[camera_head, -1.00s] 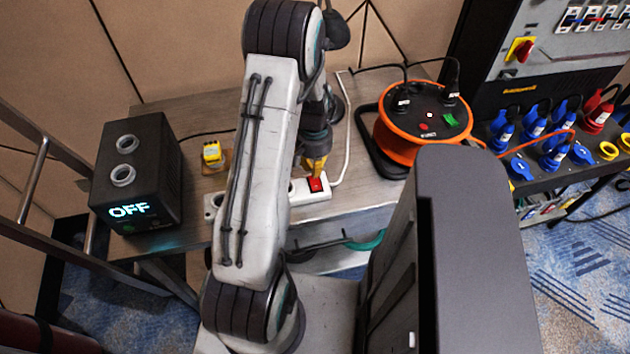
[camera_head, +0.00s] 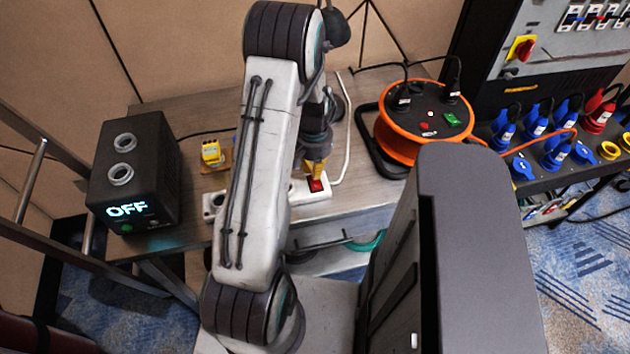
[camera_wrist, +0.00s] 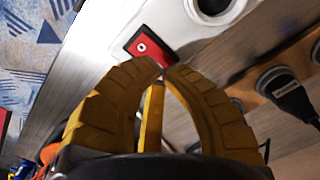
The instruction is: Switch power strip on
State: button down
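The white power strip (camera_head: 319,193) lies on the table, with its red rocker switch (camera_head: 316,185) at its right end. Part of the strip is hidden behind my arm. In the wrist view the red switch (camera_wrist: 150,47) sits just beyond my yellow fingertips, beside a round socket. My gripper (camera_wrist: 160,68) has its fingertips together with nothing held between them. In the head view my gripper (camera_head: 314,170) points down at the switch. I cannot tell whether the fingertips touch it.
A black box (camera_head: 137,172) showing "OFF" stands on the table's left. A yellow plug-like item (camera_head: 211,152) lies near it. An orange cable reel (camera_head: 423,120) stands right of the strip, and a white cable (camera_head: 348,135) runs between them.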

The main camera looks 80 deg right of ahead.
jog(key=shift+f+b, duration=1.05)
jog(key=shift+f, duration=0.2)
dwell(0.6)
jog(key=shift+r, duration=0.1)
jog(key=shift+r+p, duration=2.2)
jog(key=shift+r, duration=1.25)
